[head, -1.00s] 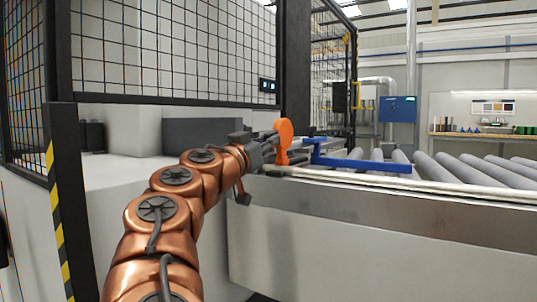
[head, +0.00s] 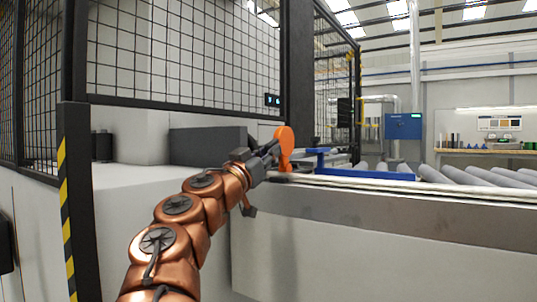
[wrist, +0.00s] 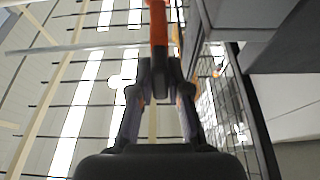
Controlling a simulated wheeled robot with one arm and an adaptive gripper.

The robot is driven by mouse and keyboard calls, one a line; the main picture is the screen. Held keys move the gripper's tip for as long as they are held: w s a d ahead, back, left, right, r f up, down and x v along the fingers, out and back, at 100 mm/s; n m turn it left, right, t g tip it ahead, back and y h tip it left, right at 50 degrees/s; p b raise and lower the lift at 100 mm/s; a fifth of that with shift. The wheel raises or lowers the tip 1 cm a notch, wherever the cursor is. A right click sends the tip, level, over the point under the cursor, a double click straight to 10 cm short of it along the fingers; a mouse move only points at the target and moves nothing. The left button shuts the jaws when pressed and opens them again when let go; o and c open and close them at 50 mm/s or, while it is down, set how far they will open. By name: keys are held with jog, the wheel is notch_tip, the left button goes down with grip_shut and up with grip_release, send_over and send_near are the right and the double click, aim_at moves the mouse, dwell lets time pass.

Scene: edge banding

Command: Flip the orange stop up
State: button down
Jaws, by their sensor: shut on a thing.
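The orange stop (head: 285,145) stands upright at the left end of the conveyor's front rail, with its rounded head at the top. The stop's far side is hidden.
A blue bracket (head: 360,172) lies on the conveyor just right of the stop. Grey rollers (head: 450,175) run off to the right. A black mesh fence (head: 185,50) stands behind my arm, with a dark grey block (head: 210,145) in front of it.

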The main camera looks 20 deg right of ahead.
jog(key=shift+a, duration=0.1)
jog(key=c, duration=1.1)
grip_release()
jog(key=shift+v, duration=5.95)
jog(key=shift+f, duration=0.1)
